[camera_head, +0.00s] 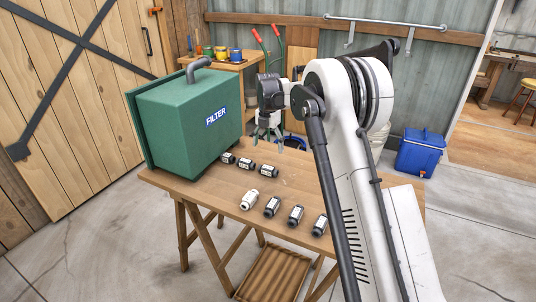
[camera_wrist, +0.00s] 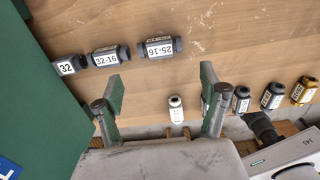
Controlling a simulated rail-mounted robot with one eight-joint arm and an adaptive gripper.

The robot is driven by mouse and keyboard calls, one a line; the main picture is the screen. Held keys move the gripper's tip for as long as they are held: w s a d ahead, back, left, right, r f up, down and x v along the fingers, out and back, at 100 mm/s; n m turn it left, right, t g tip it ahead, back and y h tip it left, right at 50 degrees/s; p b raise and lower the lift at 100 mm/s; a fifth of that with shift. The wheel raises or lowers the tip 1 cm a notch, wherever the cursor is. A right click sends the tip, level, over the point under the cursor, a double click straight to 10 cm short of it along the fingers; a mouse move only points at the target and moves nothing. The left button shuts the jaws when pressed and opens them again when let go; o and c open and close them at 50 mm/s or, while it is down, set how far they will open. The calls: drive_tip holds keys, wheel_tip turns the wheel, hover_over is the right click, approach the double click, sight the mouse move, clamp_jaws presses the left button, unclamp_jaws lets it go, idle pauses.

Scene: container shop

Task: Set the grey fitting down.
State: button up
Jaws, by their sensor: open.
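My gripper (camera_head: 267,139) is open above the wooden table (camera_head: 225,192), beside the green filter box. In the wrist view, its green-padded fingers (camera_wrist: 162,92) stand wide apart with nothing held between them. Three dark grey fittings lie in the far row on the table: one labelled 32 (camera_wrist: 68,65), one labelled 32-16 (camera_wrist: 108,56) and one labelled 25-16 (camera_wrist: 160,47). The 25-16 fitting also shows in the head view (camera_head: 268,170), lying at the right end of that row, apart from the fingers. I cannot tell which grey fitting the task means.
A nearer row holds a white fitting (camera_head: 250,200), dark fittings (camera_head: 295,214) and, in the wrist view, a brass-coloured one (camera_wrist: 304,90). The green filter box (camera_head: 190,115) stands at the table's left. Bare wood lies between the rows. A blue cooler (camera_head: 419,153) stands behind, right.

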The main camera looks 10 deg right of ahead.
drive_tip(key=s+r+m+t, duration=0.3)
drive_tip(key=s+r+m, duration=1.1)
drive_tip(key=s+r, duration=0.7)
drive_tip(key=s+f+m+t, duration=0.1)
drive_tip(key=s+m, duration=0.3)
drive_tip(key=s, duration=0.5)
drive_tip(key=s+f+m+t, duration=0.1)
drive_tip(key=s+f+m, duration=0.3)
drive_tip(key=s, duration=0.6)
drive_tip(key=s+f+m+t, duration=0.2)
drive_tip(key=s+m, duration=0.4)
drive_tip(key=s, duration=0.3)
drive_tip(key=shift+s+f, duration=0.25)
drive_tip(key=shift+f, duration=0.4)
